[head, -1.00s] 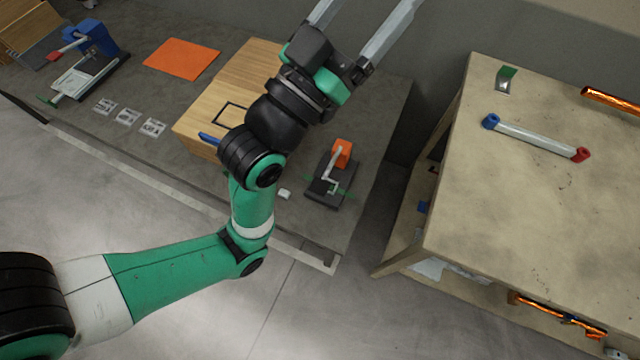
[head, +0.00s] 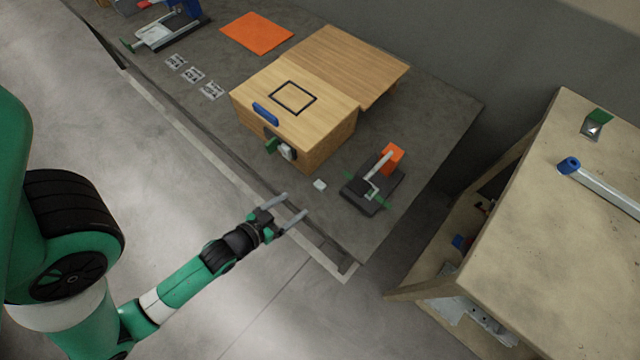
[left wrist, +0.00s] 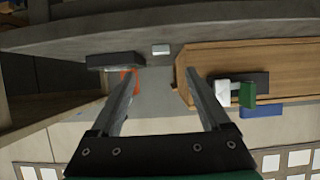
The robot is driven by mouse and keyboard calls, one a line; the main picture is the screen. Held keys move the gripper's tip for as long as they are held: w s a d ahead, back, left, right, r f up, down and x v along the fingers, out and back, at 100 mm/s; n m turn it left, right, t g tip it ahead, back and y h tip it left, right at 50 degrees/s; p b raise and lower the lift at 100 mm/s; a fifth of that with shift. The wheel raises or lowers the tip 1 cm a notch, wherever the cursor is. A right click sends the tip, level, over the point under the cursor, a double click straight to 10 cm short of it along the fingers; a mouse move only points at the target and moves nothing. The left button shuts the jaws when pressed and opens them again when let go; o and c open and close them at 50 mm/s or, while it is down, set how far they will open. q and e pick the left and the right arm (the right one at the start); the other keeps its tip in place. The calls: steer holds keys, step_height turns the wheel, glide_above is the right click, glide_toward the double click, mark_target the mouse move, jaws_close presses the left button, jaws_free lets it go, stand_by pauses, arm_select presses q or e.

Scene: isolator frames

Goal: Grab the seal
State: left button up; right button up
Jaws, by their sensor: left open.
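A small white block (head: 320,185), perhaps the seal, lies on the grey table between the wooden box and the black clamp fixture. It also shows in the left wrist view (left wrist: 161,49), ahead of and between my fingertips. My left gripper (head: 296,204) is open and empty at the table's front edge, a little short of the white block and not touching it. Its two fingers show in the left wrist view (left wrist: 163,72). A white and green fitting (head: 283,150) sits on the wooden box's front. My right gripper is not in view.
The wooden box (head: 325,145) with a blue handle (head: 265,114) stands behind my left gripper. The clamp fixture (head: 372,190) with an orange part is on the right. An orange mat (head: 257,33) lies farther back. A separate beige workbench (head: 545,230) stands right.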

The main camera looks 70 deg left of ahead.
arm_select(q)
steer(key=b, duration=0.2)
glide_toward(318, 186)
steer(key=x, duration=0.3)
steer(key=shift+d+f, duration=0.15)
steer(key=shift+d, duration=0.05)
steer(key=shift+w+a, duration=0.1)
steer(key=shift+w, duration=0.15)
steer(key=shift+w+a+f+b, duration=0.15)
steer(key=shift+f+b, duration=0.1)
steer(key=shift+b, duration=0.25)
steer(key=b+x, duration=0.2)
steer(key=x, duration=0.2)
steer(key=shift+w+a, duration=0.1)
steer(key=shift+a, duration=0.05)
steer(key=shift+w+a, duration=0.15)
steer(key=shift+w, duration=0.05)
steer(key=shift+s, duration=0.1)
steer(key=shift+c, duration=0.7)
jaws_close()
